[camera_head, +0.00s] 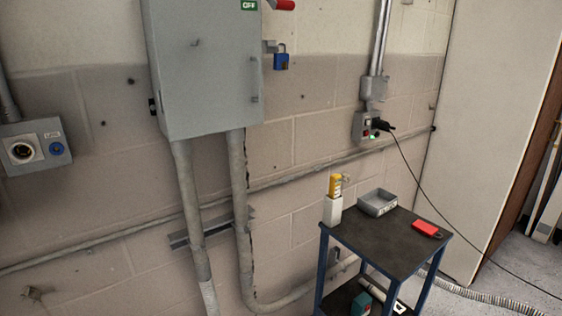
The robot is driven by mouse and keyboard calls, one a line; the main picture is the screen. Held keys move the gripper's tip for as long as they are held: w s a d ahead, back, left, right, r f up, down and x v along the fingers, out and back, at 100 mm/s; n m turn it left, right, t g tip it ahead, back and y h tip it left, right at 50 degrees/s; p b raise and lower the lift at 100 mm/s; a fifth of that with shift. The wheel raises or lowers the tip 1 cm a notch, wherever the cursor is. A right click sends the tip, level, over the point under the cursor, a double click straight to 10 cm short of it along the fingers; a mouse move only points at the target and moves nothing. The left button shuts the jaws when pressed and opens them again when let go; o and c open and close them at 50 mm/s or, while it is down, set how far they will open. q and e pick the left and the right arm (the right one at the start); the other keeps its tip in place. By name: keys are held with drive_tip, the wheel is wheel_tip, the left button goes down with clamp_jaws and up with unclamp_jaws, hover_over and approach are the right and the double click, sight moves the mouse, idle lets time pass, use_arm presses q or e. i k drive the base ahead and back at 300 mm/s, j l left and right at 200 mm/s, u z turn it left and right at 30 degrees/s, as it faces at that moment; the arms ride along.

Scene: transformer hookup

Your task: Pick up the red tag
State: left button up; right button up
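The red tag (427,229) lies flat on the dark top of a small blue-framed cart (385,243), near its right corner. It is small and shows a dark spot at its right end. Nothing covers it. Neither of my grippers shows in the head view.
On the cart top, a grey tray (377,203) and a white holder with a yellow device (334,198) stand behind the tag. A grey electrical box (205,70) with a blue padlock (281,61) hangs on the wall. A black cable (420,190) runs down behind the cart's right side.

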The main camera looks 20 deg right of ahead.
sight(422, 227)
drive_tip(key=z, duration=1.75)
drive_tip(key=i+l, duration=0.85)
drive_tip(key=l, duration=0.15)
